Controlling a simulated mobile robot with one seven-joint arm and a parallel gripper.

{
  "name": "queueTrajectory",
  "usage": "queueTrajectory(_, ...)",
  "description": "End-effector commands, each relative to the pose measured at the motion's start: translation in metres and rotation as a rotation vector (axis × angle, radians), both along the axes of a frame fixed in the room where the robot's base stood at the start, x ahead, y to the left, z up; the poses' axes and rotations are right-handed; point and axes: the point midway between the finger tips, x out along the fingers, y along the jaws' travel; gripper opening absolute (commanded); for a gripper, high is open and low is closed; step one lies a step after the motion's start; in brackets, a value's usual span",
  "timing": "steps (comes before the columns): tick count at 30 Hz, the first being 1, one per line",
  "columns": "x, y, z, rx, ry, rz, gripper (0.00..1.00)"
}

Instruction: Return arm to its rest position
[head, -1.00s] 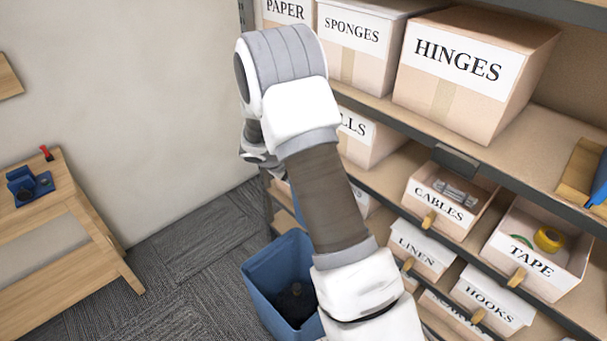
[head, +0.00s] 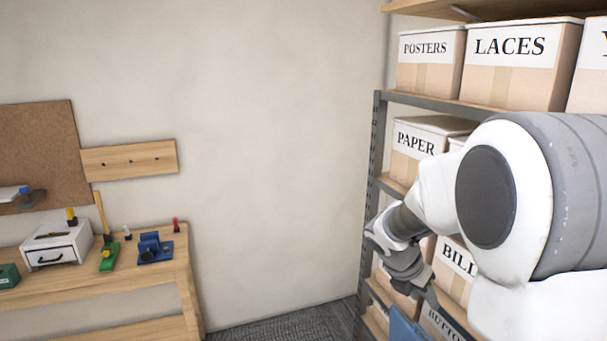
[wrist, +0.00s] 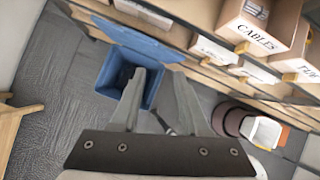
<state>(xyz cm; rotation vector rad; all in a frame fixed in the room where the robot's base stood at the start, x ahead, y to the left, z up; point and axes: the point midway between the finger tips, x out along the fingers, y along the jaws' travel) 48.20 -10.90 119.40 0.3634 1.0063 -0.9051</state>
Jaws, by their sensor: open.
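My gripper (wrist: 162,84) shows in the wrist view with its two fingers apart and nothing between them. It hangs above a blue bin (wrist: 108,68) that stands on the carpet with dark contents inside. In the head view my arm fills the right side, in front of the shelf. There my gripper (head: 428,298) points down at the arm's lower end, small and partly hidden, by the bin's blue edge (head: 405,326).
A shelf rack (head: 368,190) with labelled boxes, such as the PAPER box (head: 414,150), stands right. The CABLES box (wrist: 258,32) shows in the wrist view. A wooden workbench (head: 180,262) with a white drawer box (head: 56,247) stands left. Bare wall and carpet lie between.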

Motion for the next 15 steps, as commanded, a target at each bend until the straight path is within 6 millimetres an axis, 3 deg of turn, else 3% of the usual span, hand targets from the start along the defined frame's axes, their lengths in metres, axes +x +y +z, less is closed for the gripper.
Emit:
queueTrajectory(6, -0.047, 0.016, 0.041, 0.195, -0.239, -0.397, 0.45)
queueTrajectory(15, -0.115, 0.043, 0.077, 0.489, -0.503, -0.946, 0.45)
